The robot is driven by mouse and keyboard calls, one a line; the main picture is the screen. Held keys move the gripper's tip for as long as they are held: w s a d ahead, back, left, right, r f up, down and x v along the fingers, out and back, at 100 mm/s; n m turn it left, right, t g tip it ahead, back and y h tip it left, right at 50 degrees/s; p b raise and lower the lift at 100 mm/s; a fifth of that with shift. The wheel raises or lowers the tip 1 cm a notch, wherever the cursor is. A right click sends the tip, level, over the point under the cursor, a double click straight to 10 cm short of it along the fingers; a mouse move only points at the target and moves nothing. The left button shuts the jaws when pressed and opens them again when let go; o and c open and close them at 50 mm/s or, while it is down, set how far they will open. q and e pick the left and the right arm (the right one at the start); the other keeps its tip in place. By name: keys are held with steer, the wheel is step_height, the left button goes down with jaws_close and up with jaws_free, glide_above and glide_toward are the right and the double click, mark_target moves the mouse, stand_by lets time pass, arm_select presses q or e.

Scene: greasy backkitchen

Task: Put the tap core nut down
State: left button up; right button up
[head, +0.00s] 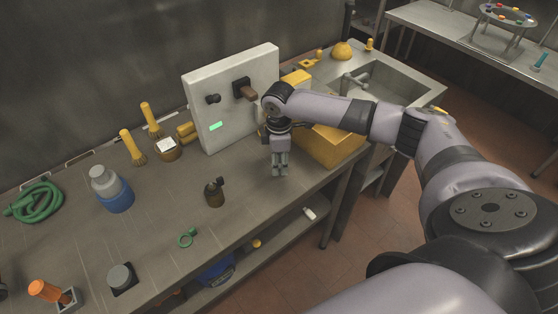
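My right gripper (280,174) points straight down over the steel worktop (150,219), just right of the pale upright panel (235,105). Its two fingers are close together. I cannot tell whether a small nut is between them or whether the tips touch the worktop. I cannot pick out the tap core nut for certain anywhere. My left gripper is not in view.
A small dark bottle (214,193) and green ring (187,238) lie left of the gripper. A blue-and-grey container (113,190), yellow brushes (132,147) and green hose (36,202) stand further left. A yellow box (330,145) and sink (373,87) are right. Worktop between is clear.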

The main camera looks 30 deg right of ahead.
steer(key=shift+r, duration=0.15)
step_height(320, 180, up, 12)
steer(key=b, duration=0.2)
stand_by(0.6)
